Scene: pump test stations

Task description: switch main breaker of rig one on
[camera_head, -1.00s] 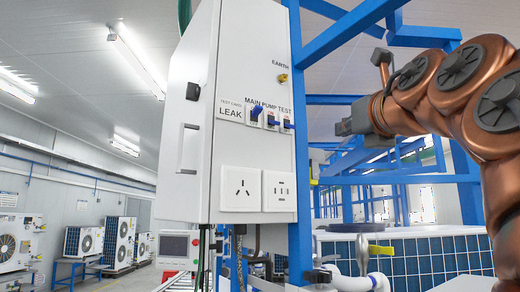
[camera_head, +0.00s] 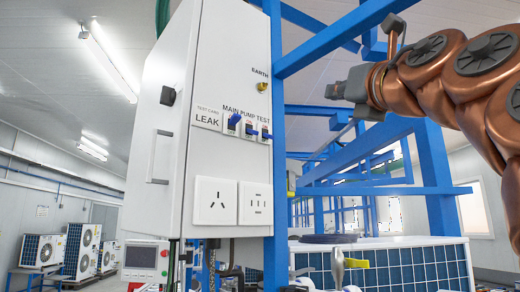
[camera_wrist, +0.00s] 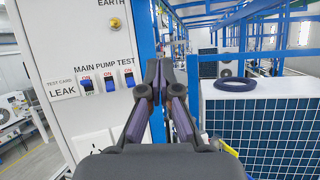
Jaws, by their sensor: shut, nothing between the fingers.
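The white rig cabinet (camera_head: 225,60) carries a row of three blue-lever breakers under the words MAIN PUMP TEST. The main breaker (camera_head: 233,122) is the leftmost, beside the LEAK test card label; it also shows in the wrist view (camera_wrist: 86,86). The pump breaker (camera_wrist: 109,83) and test breaker (camera_wrist: 129,79) stand to its right.
A blue frame post (camera_head: 278,170) runs along the cabinet's right edge. Two sockets (camera_head: 215,203) sit below the breakers, and a brass earth stud (camera_head: 262,87) above. A blue-finned unit (camera_head: 400,268) stands at the lower right. A small control screen (camera_head: 141,257) is at lower left.

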